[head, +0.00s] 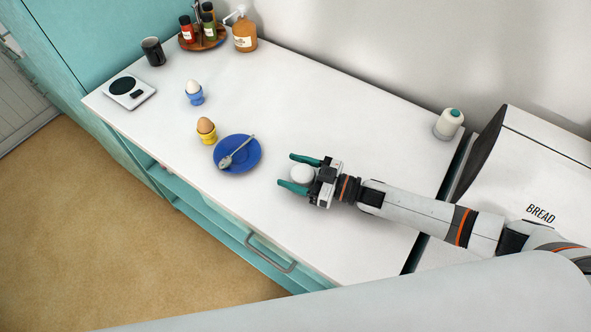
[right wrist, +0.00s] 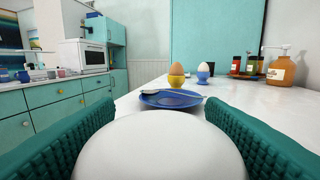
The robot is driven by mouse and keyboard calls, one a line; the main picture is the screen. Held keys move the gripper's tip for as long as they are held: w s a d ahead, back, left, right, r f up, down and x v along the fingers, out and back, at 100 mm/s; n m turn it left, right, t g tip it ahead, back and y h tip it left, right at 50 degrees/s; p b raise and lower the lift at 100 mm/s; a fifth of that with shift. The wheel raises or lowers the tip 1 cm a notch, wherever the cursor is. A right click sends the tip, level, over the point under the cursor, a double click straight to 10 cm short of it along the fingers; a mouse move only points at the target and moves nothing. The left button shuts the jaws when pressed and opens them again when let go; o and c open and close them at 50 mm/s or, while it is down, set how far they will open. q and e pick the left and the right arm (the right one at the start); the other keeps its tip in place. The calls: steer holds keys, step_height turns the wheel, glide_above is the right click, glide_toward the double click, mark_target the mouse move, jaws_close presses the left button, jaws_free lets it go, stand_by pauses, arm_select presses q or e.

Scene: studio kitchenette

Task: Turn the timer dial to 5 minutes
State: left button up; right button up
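A smooth white domed thing (head: 302,174), seemingly the timer, stands on the counter between the fingers of my right gripper (head: 299,172). No dial marks or pointer can be read on it. In the right wrist view the white dome (right wrist: 158,150) fills the bottom middle. The green fingers of my right gripper (right wrist: 158,128) lie along its left and right sides and appear to touch it. My left gripper is out of view.
A blue plate (head: 237,166) with a spoon (head: 236,152) lies left of my right gripper. Two egg cups, yellow (head: 207,136) and blue (head: 195,97), hold eggs. A scale (head: 129,91), a dark mug (head: 153,51) and a condiment tray (head: 203,43) stand farther off. A bread bin (head: 535,170) is right.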

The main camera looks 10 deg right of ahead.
steer(key=c, duration=0.6)
steer(key=shift+t, duration=0.3)
steer(key=shift+m, duration=0.3)
steer(key=o, duration=1)
steer(key=shift+c, duration=0.2)
steer(key=shift+d, duration=0.1)
steer(key=b+v, duration=0.2)
steer(key=v, duration=0.9)
steer(key=shift+s+b, duration=0.15)
steer(key=shift+b, duration=0.25)
steer(key=shift+s+d+r, duration=0.1)
steer(key=shift+s+d, duration=0.15)
steer(key=shift+s, duration=0.05)
